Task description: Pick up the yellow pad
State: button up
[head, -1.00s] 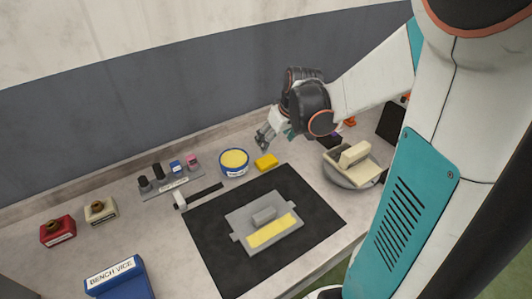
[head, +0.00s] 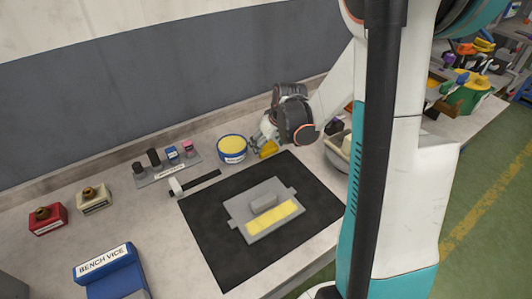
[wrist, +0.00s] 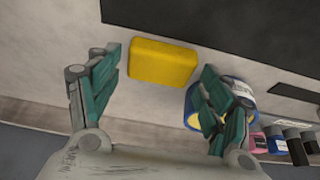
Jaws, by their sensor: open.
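The yellow pad (wrist: 162,63) is a small rounded block lying on the grey bench. In the wrist view it sits between and just beyond my open fingertips, with nothing held. In the head view the pad (head: 268,149) lies right of the round tub, partly hidden by my gripper (head: 262,142). In the wrist view my gripper (wrist: 160,75) has its two teal-lined fingers spread apart, one on each side of the pad. I cannot tell the exact height of the fingertips above the bench.
A blue tub with yellow contents (head: 232,148) stands close to the pad; in the wrist view the tub (wrist: 194,108) is partly behind the right finger. A black mat (head: 205,252) bears a grey fixture (head: 283,193) with a yellow strip. A bowl (head: 336,155) stands to the right.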

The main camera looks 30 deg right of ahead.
aim_at(267, 147)
jog(key=shift+w+f, duration=0.3)
jog(key=shift+f, duration=0.35)
jog(key=shift+r, duration=0.1)
jog(key=shift+s, duration=0.1)
jog(key=shift+c, duration=0.4)
jog(key=c, duration=0.6)
jog(key=shift+c, duration=0.2)
jog(key=shift+r, duration=0.1)
notch_tip(267, 147, up, 20)
jog(key=p, duration=0.6)
jog(key=shift+p, duration=0.35)
